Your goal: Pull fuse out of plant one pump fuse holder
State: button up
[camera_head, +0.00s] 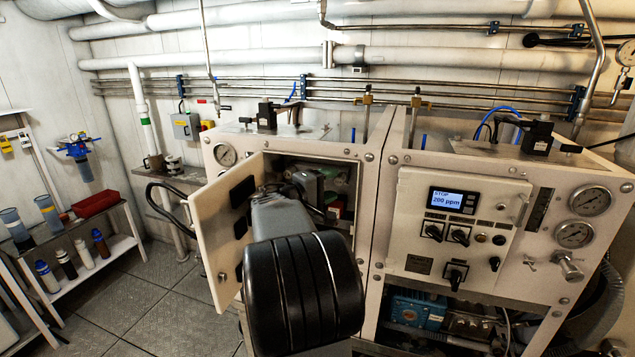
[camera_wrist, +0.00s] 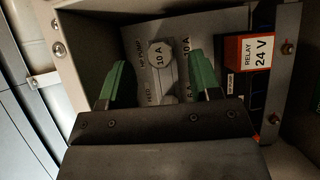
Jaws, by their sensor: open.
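My gripper (camera_wrist: 158,82) is open in the wrist view, its two green-tipped fingers spread apart. Beyond them, inside a cabinet, is a grey fuse panel (camera_wrist: 138,52) lettered HP PUMP, with FEED lower down. A round pale fuse cap (camera_wrist: 160,54) marked 10 A shows between and beyond the fingertips, with nothing clearly gripped. Another 10 A marking is beside it to the right, and a 6 A marking is partly hidden by the right finger. The gripper body hides the panel's lower part. In the head view my arm reaches into the left cabinet (camera_head: 383,200), hiding the fuses.
A red relay (camera_wrist: 247,52) marked 24 V sits right of the fuses. The cabinet wall (camera_wrist: 85,50) is close on the left. The cabinet door (camera_head: 215,235) stands open left of my arm. A closed control panel (camera_head: 410,205) is to the right.

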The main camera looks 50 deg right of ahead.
jog(key=shift+p+x, duration=0.45)
jog(key=shift+x, duration=0.95)
grip_shut()
jog(key=shift+s+a+b, duration=0.3)
jog(key=shift+a+b, duration=0.2)
jog(key=shift+a, duration=0.45)
jog(key=shift+s+a+b, duration=0.3)
jog(key=shift+a+b, duration=0.25)
jog(key=shift+a, duration=0.4)
jog(key=shift+s+a+b, duration=0.3)
jog(key=shift+a+b, duration=0.2)
jog(key=shift+a, duration=0.45)
